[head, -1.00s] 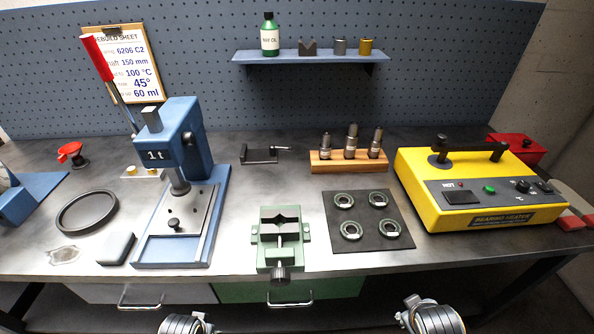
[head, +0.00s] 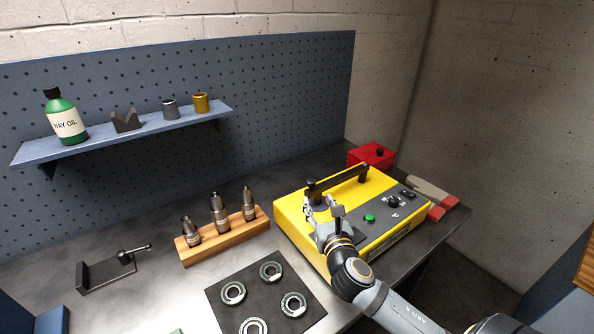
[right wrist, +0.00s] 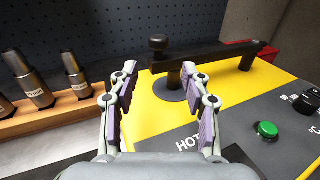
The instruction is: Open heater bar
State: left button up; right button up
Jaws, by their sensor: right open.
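The yellow bearing heater (head: 288,215) stands at the right end of the bench in the head view. Its black heater bar (head: 340,183) lies across the top on two posts, with a dark knob at its left end; the bar also shows in the right wrist view (right wrist: 215,55). My right gripper (head: 320,204) is over the heater's left front, close to the bar's knob end. In the right wrist view its two fingers (right wrist: 158,85) are spread with nothing between them, and the bar lies beyond the tips, apart from them. My left gripper is not in view.
A wooden block (head: 222,238) with several metal tools stands left of the heater. A dark mat (head: 262,290) holds several bearings in front. A red box (head: 371,155) is behind the heater. A green button (head: 370,218) is on its panel.

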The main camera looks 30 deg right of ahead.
aim_at(312, 184)
jog(key=shift+w+r, duration=0.1)
jog(key=shift+r, duration=0.05)
jog(key=x, duration=0.2)
jog(key=p+x, duration=0.1)
jog(key=x, duration=0.1)
jog(key=r+x, duration=0.1)
jog(key=x, duration=0.2)
jog(key=shift+w+r+p, duration=0.1)
jog(key=shift+w+p, duration=0.05)
jog(key=shift+p, duration=0.2)
jog(key=shift+w+r, duration=0.2)
jog(key=shift+w, duration=0.05)
jog(key=shift+w+d+f, duration=0.2)
jog(key=shift+w+f, duration=0.05)
jog(key=shift+s+r, duration=0.1)
jog(key=c, duration=0.7)
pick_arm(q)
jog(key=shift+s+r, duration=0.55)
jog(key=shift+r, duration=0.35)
pick_arm(e)
grip_shut()
